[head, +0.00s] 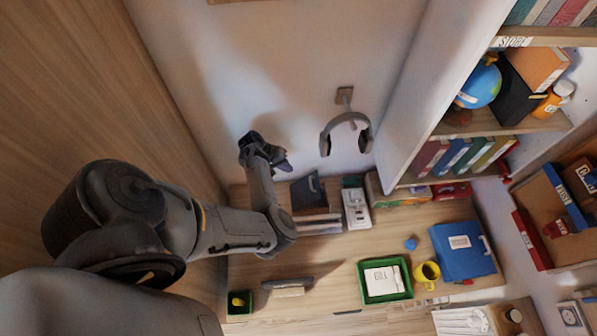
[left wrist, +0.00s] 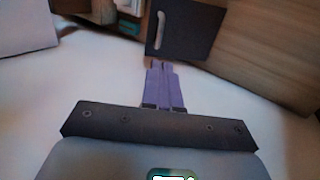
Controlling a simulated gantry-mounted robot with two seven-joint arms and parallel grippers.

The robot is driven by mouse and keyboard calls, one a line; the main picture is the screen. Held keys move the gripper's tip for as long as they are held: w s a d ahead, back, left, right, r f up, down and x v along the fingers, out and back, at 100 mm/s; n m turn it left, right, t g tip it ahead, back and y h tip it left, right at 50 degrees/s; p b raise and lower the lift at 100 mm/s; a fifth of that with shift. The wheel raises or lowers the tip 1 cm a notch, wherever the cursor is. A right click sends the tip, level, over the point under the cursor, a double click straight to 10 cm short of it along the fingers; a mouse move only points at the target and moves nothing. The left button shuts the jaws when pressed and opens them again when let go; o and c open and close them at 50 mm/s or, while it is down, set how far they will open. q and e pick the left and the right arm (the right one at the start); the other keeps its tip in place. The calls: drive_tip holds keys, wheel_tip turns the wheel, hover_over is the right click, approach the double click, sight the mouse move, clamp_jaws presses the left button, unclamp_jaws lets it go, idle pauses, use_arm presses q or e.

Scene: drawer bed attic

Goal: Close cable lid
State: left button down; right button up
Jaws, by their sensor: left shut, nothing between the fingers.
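The cable lid (head: 308,191) is a dark panel standing raised at the back of the wooden desk, above a small wooden box (head: 318,222). In the left wrist view the lid (left wrist: 185,32) is a dark panel with a pale slot, just beyond my fingertips. My left gripper (head: 265,151) is above and left of the lid, close to the wall. Its purple fingers (left wrist: 160,67) are together and empty, pointing at the lid's edge; I cannot tell whether they touch it. My right gripper is not in view.
A white power strip (head: 355,206) is right of the box. Headphones (head: 346,122) hang on the wall above. A green tray (head: 384,281), yellow mug (head: 427,272) and blue binder (head: 463,250) are on the desk. A shelf unit (head: 420,90) stands at right. The desk's middle is mostly clear.

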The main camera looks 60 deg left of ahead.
use_arm(q)
drive_tip(key=shift+b+x, duration=6.4)
drive_tip(key=shift+x, duration=0.4)
